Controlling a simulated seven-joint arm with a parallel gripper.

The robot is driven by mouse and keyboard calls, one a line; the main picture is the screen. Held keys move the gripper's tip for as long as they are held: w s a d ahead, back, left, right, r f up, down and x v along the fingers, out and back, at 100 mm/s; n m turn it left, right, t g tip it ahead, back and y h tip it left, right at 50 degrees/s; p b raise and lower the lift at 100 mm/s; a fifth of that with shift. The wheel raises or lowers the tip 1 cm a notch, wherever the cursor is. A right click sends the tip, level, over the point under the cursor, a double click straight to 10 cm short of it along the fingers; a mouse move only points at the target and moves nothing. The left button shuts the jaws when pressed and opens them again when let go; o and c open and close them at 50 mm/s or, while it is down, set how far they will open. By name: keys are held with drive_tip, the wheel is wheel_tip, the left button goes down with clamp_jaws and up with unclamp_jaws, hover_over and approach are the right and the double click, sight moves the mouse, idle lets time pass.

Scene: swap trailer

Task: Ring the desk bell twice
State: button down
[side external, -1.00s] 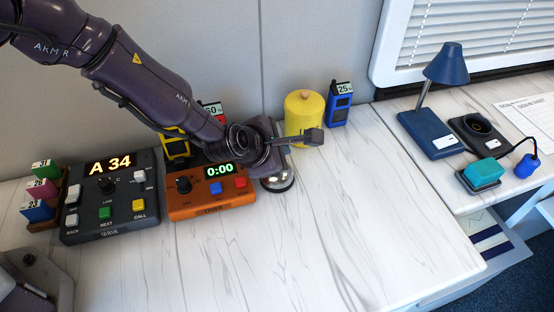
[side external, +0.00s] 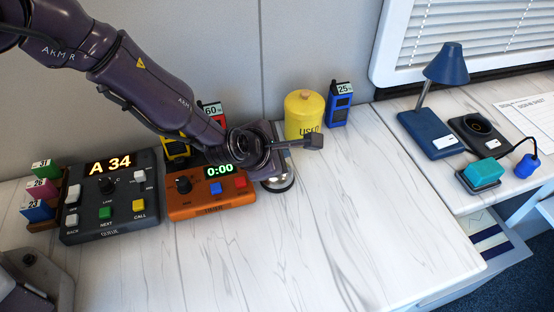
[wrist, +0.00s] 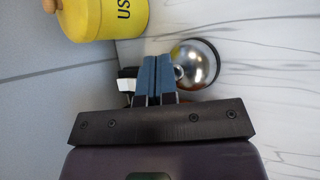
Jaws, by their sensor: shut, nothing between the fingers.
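The desk bell (side external: 283,187) stands on the white desk, to the right of the orange timer box. My gripper and wrist hide most of it in the side view. In the wrist view its silver dome (wrist: 201,62), with a dark rim, shows just right of the fingertips. My gripper (wrist: 157,62) is shut and empty, its two blue-grey fingers together.
An orange timer box (side external: 211,202) reading 0:00 and a dark A 34 console (side external: 122,228) stand left of the bell. A yellow canister (side external: 304,112) and a blue radio (side external: 340,108) stand behind. The front of the desk (side external: 350,245) is clear.

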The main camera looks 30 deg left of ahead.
drive_tip(key=shift+f, duration=0.6)
idle(0.6)
drive_tip(key=shift+r, duration=1)
drive_tip(key=shift+r, duration=0.1)
drive_tip(key=shift+r, duration=2.4)
idle(0.4)
wheel_tip(320, 180, up, 4)
drive_tip(key=shift+f, duration=0.1)
drive_tip(key=shift+f, duration=0.15)
